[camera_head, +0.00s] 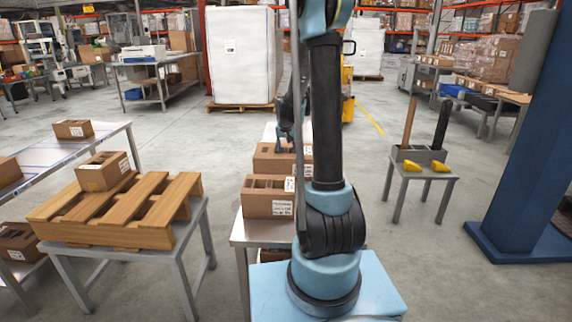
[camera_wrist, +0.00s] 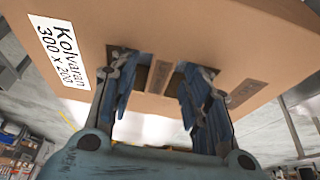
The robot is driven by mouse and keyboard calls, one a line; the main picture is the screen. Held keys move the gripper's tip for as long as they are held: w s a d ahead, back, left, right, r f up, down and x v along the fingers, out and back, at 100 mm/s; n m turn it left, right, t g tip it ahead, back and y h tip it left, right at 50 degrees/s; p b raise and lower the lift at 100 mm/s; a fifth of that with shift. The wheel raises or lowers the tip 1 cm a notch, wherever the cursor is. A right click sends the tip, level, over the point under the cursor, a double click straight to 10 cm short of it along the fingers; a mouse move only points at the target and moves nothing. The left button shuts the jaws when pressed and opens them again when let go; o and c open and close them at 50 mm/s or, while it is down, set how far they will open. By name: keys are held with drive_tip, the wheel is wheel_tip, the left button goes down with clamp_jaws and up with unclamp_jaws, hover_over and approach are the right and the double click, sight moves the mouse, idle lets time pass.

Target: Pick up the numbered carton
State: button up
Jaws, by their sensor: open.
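Several brown cartons with white labels stand in a row on a narrow metal bench (camera_head: 246,232), including a nearer carton (camera_head: 262,207) and a farther carton (camera_head: 268,163). My gripper (camera_head: 285,140) is over the far end of the row, partly hidden by my arm. In the wrist view a large carton (camera_wrist: 240,40) fills the top, with a white label (camera_wrist: 58,50) reading "Kolvaran 300 x 200". My gripper (camera_wrist: 158,78) is open there, its two fingers apart with tips close to the carton at dark patches. I cannot tell whether they touch it. No label is readable in the head view.
Left, a carton (camera_head: 104,171) sits on a wooden pallet (camera_head: 118,212) on a table; another carton (camera_head: 73,129) lies on a bench behind. Right are a small stool (camera_head: 422,172) with a grey holder and yellow items, and a blue column (camera_head: 525,130). Floor between is clear.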

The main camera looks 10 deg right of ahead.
drive_tip(key=shift+x, duration=1.4)
clamp_jaws()
